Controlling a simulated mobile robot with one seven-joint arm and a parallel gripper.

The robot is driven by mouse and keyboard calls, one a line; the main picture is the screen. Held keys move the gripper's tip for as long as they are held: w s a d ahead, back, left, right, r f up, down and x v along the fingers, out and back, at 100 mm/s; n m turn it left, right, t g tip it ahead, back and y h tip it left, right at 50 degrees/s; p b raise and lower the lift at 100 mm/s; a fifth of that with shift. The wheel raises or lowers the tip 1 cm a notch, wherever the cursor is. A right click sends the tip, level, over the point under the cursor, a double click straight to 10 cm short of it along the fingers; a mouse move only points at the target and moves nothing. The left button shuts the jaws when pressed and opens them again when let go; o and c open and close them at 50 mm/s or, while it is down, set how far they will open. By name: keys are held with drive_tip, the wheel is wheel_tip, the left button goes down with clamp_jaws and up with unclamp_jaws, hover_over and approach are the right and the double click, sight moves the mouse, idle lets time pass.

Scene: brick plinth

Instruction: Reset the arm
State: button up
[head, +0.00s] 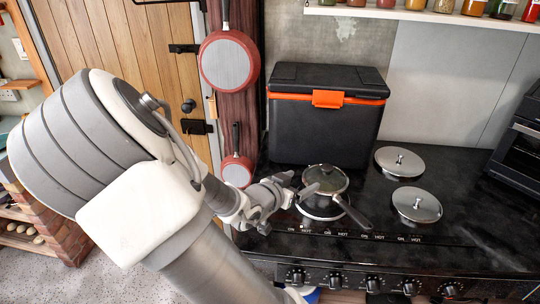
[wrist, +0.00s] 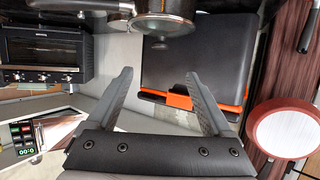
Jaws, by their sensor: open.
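My gripper (head: 302,185) is at the end of my arm, which reaches from the left over the front left of the black stove top (head: 470,190). In the wrist view my gripper (wrist: 159,76) shows two grey fingers spread wide with nothing between them. A small lidded pan (head: 326,181) sits on the left front burner, its dark handle pointing to the lower right. In the head view the fingertips are close to the pan's left side; I cannot tell whether they touch. The pan also shows in the wrist view (wrist: 160,25), beyond the fingertips.
A black cooler box (head: 325,130) with an orange latch stands behind the pan. Two steel burner covers (head: 416,204) lie to the right. Red pans (head: 229,62) hang on the left. An oven (head: 518,150) stands at far right. A jar shelf (head: 430,16) is above.

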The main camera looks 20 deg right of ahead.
drive_tip(key=w+a+f+n+y, duration=0.1)
drive_tip(key=a+n+y, duration=0.2)
drive_tip(key=a+y, duration=0.85)
drive_tip(key=s+a+r+n+t+y, duration=0.1)
drive_tip(key=s+a+r+n+y, duration=0.15)
drive_tip(key=a+r, duration=0.35)
drive_tip(key=s+r+n+g, duration=0.1)
drive_tip(key=s+r+n, duration=0.2)
drive_tip(key=s, duration=0.5)
drive_tip(key=s+r+n+g+h, duration=0.1)
drive_tip(key=s+r+n, duration=0.3)
drive_tip(key=s, duration=0.5)
wheel_tip(320, 180, up, 2)
drive_tip(key=shift+s+h, duration=0.15)
drive_tip(key=shift+h, duration=0.15)
drive_tip(key=shift+s+d, duration=0.15)
drive_tip(key=shift+d, duration=0.05)
drive_tip(key=shift+c, duration=0.2)
drive_tip(key=c, duration=0.5)
drive_tip(key=shift+a, duration=0.15)
